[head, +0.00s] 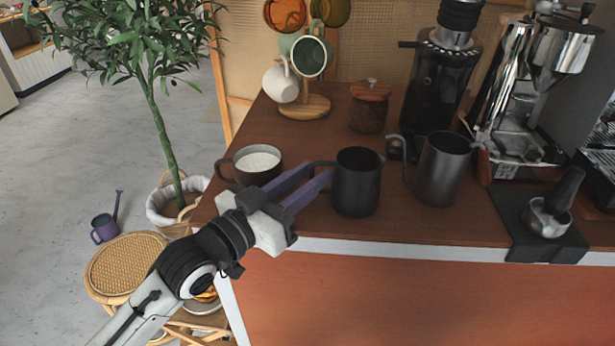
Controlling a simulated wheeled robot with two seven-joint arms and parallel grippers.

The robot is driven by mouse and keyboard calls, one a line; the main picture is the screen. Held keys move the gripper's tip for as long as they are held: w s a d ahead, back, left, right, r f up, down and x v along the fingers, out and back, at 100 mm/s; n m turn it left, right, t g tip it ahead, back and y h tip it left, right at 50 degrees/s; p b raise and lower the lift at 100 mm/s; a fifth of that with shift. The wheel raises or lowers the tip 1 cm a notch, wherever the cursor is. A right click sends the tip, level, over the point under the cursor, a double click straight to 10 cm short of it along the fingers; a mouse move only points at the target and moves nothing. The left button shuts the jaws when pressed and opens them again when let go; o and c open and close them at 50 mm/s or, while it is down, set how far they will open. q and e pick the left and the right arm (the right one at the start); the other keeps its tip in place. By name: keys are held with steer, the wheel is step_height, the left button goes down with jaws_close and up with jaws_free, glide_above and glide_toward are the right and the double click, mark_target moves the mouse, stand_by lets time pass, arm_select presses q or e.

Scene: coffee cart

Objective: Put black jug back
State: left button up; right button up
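The black jug (357,186) stands upright on the brown counter near its front edge, with its handle (320,164) toward the left. My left gripper (322,171) comes in from the lower left. Its two purple fingers are apart, with a visible gap between them, and their tips are at the handle side of the jug. Whether the fingertips touch the handle is hard to tell. My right gripper is not in view.
A dark cup of white liquid (257,162) stands just left of my fingers. A grey metal jug (441,170) is close on the right. Behind are a wooden-lidded jar (369,108), mug tree (305,106) and grinder (436,85). A tamper (552,213) sits on a black mat (517,226).

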arm_select(q)
steer(key=shift+r, duration=0.15)
steer(key=v, duration=1.2)
